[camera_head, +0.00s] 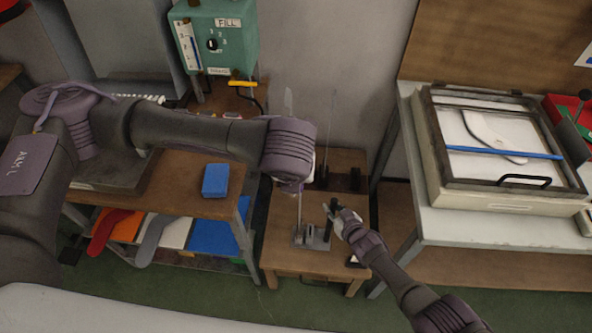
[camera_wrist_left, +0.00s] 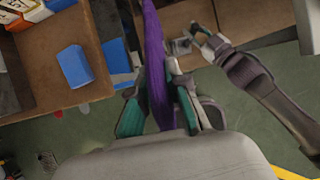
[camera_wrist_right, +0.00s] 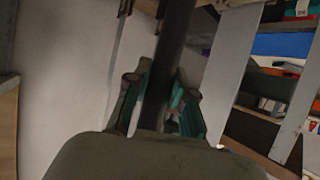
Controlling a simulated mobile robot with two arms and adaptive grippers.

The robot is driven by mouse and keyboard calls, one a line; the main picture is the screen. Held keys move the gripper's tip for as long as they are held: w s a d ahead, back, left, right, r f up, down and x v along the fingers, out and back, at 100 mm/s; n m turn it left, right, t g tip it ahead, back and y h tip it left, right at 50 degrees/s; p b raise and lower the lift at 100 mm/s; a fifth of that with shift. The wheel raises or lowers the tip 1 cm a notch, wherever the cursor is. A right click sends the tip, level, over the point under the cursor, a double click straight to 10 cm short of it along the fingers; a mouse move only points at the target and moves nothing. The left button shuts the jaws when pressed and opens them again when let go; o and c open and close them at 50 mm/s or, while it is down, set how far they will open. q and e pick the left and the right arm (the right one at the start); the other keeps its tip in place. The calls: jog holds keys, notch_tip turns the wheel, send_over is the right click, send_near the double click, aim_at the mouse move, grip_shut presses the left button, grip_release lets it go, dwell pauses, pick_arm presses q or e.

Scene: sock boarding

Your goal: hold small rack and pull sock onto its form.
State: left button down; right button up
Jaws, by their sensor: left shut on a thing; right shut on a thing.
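The small rack (camera_head: 300,240) stands on a low wooden table, with a grey base and upright parts. My right gripper (camera_head: 335,212) is shut on the rack's dark upright post; that post (camera_wrist_right: 172,50) runs between its fingers in the right wrist view. My left gripper (camera_wrist_left: 158,95) is shut on a purple sock (camera_wrist_left: 153,45), which stretches long and narrow between its fingers in the left wrist view. In the head view my left arm hides most of that gripper and the sock, above the rack. I cannot tell how far the sock covers its form.
The low wooden table (camera_head: 280,262) has bare top around the rack, with dark stands (camera_head: 352,178) behind. A blue block (camera_head: 215,180) lies on the left bench. A framed press (camera_head: 500,185) stands on the right bench.

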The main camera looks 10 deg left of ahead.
pick_arm(q)
jog(key=shift+f, duration=0.7)
jog(key=c, duration=1.1)
grip_release()
jog(key=shift+o, duration=0.2)
jog(key=v, duration=1.2)
pick_arm(e)
jog(key=o, duration=0.9)
jog(key=shift+o, duration=0.2)
